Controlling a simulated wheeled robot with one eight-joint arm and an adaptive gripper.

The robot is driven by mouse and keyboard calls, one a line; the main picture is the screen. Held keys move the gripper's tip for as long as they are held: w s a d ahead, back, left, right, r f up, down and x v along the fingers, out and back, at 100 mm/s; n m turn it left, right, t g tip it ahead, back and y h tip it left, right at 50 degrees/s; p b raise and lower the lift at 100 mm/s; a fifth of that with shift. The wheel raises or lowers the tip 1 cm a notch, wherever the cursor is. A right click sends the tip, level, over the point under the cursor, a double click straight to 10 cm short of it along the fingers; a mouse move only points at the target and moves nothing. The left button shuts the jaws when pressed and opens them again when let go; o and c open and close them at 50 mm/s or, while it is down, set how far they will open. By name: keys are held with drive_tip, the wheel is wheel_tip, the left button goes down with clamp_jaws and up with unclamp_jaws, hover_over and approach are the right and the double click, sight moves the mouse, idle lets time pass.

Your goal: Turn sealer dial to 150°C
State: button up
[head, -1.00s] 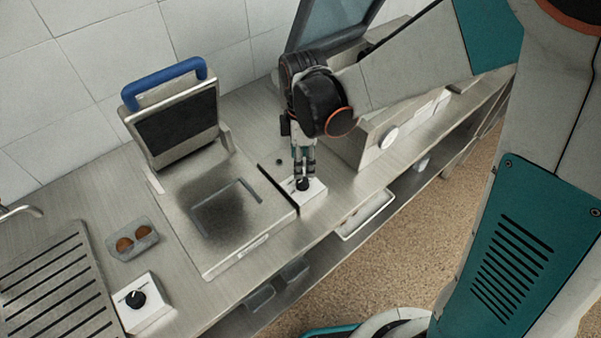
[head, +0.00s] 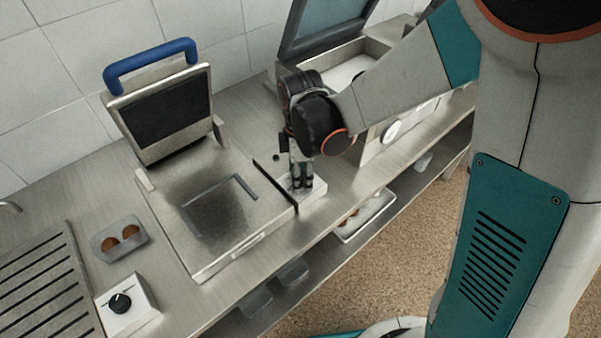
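My gripper (head: 302,187) points straight down at the small white dial box (head: 313,194) at the right end of the sealer. Its fingertips are at the top of the box and hide the black dial, so I cannot tell whether they grip it or what it reads. The sealer (head: 238,243) is a steel machine with a flat bed and a raised lid with a blue handle (head: 150,62). A second white box with a black dial (head: 120,302) stands to the left of the sealer, apart from my gripper.
A grey tray with two brown round items (head: 124,241) stands left of the sealer. A ribbed drainboard (head: 40,290) is at far left. Another machine with an open lid and a round white knob (head: 391,131) stands right of my gripper. A lower shelf holds trays.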

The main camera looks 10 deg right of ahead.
drive_tip(key=c, duration=0.9)
drive_tip(key=shift+o, duration=0.2)
drive_tip(key=shift+m, duration=0.3)
drive_tip(key=m, duration=0.5)
drive_tip(key=shift+b, duration=0.3)
drive_tip(key=m, duration=0.6)
drive_tip(key=shift+m, duration=0.3)
drive_tip(key=m, duration=0.5)
drive_tip(key=shift+m+b, duration=0.3)
drive_tip(key=m, duration=0.5)
drive_tip(key=shift+m, duration=0.4)
